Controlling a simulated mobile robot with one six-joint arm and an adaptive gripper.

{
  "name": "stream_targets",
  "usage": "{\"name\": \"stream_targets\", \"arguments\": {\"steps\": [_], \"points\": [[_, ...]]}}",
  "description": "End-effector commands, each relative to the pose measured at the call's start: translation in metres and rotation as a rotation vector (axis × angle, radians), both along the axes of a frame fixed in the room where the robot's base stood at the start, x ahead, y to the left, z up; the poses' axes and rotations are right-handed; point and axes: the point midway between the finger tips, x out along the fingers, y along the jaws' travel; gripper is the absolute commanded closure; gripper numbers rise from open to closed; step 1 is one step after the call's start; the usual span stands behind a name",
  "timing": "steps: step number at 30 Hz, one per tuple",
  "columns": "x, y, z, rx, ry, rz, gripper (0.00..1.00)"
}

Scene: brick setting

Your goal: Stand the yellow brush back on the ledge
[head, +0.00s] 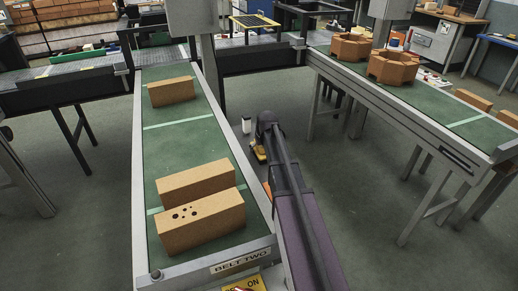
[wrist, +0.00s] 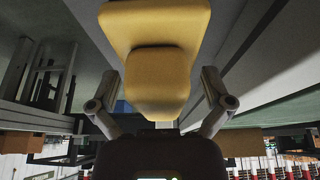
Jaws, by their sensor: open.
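A large smooth yellow shape, which looks like the yellow brush (wrist: 155,22), fills the top middle of the wrist view. My gripper (wrist: 160,76) is open, with one finger on each side of the shape's lower block. Gaps show between the fingers and the yellow, and I see no grip on it. In the head view, a small yellow patch (head: 259,152) shows beside the dark end of my arm; it is too small to tell if it is the brush. My gripper is mostly hidden there. I cannot tell which surface is the ledge.
A green conveyor belt (head: 182,105), labelled BELT TWO, runs along the left of my arm with three tan bricks on it. Another green conveyor (head: 400,92) with orange hollow blocks (head: 392,67) stands at right. Open floor (head: 345,190) lies between my arm and the right conveyor.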

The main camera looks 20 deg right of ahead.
Motion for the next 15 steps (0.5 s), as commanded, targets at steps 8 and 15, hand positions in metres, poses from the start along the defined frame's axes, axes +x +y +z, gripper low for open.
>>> {"name": "stream_targets", "arguments": {"steps": [8, 15], "points": [[-0.009, 0.000, 0.024, 0.000, 0.000, 0.000, 0.00], [-0.017, 0.000, 0.044, 0.000, 0.000, 0.000, 0.00]]}}
